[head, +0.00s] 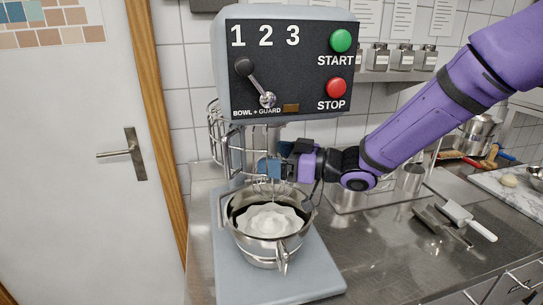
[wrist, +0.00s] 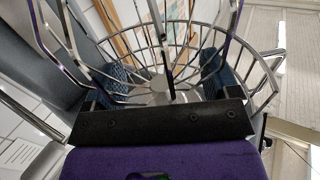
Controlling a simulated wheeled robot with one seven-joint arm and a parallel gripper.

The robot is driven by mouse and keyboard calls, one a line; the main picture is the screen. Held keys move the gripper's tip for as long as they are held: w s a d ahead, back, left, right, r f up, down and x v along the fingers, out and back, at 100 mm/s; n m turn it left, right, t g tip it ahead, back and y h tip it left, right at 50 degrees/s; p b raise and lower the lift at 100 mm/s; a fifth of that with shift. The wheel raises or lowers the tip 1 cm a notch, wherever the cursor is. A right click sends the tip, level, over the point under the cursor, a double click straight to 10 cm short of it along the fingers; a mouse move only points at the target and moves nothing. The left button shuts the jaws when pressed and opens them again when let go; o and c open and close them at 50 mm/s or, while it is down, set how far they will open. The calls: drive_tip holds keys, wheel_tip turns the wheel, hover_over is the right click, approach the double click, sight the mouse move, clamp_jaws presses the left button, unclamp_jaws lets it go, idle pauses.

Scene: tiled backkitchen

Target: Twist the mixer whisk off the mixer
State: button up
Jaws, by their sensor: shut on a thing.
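The mixer (head: 285,20) stands at centre, its dark panel carrying a lever, a green START and a red STOP button. The wire mixer whisk (head: 268,188) hangs under the head, its lower wires over the white contents of the steel bowl. In the wrist view, wires near the camera look like the whisk (wrist: 161,25). My gripper (head: 270,168) reaches in from the right, between mixer head and bowl. In the wrist view, its blue-padded fingers (wrist: 160,80) lie on both sides of the whisk's hub and are shut on the whisk. The exact contact is partly hidden.
The steel bowl (head: 262,247) stands on the mixer's grey base (head: 305,278), close below my gripper. The wire guard (head: 214,122) stands at the left of the mixer. A white-handled scraper (head: 468,219) lies on the steel counter (head: 385,252) at right. A door is at left.

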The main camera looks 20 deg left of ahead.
drive_tip(key=d, duration=0.9)
drive_tip(key=shift+w+d, duration=0.2)
drive_tip(key=shift+d, duration=0.1)
drive_tip(key=shift+c, duration=0.3)
drive_tip(key=w+d+r+m+t+h, duration=0.3)
drive_tip(key=d+t+h, duration=0.1)
drive_tip(key=d+t, duration=0.15)
drive_tip(key=w+d+r+m+t+h, duration=0.2)
drive_tip(key=w+d+t+h, duration=0.15)
drive_tip(key=d, duration=0.25)
drive_tip(key=s+d+r+m+t+h, duration=0.2)
drive_tip(key=d+m+h, duration=0.15)
drive_tip(key=d, duration=0.35)
drive_tip(key=s+d+r+m+t+h, duration=0.1)
drive_tip(key=s+d+r+m+h, duration=0.1)
drive_tip(key=d+h, duration=0.35)
drive_tip(key=s+d+r+m+g+h, duration=0.1)
drive_tip(key=s+d+m+g+h, duration=0.3)
drive_tip(key=s+d, duration=0.75)
drive_tip(key=s+d+f+m+g+y, duration=0.1)
drive_tip(key=s+d+m+g+y, duration=0.1)
drive_tip(key=s, duration=1.1)
drive_tip(key=shift+s+f+m, duration=0.15)
drive_tip(key=shift+f+m, duration=0.2)
drive_tip(key=shift+m, duration=0.5)
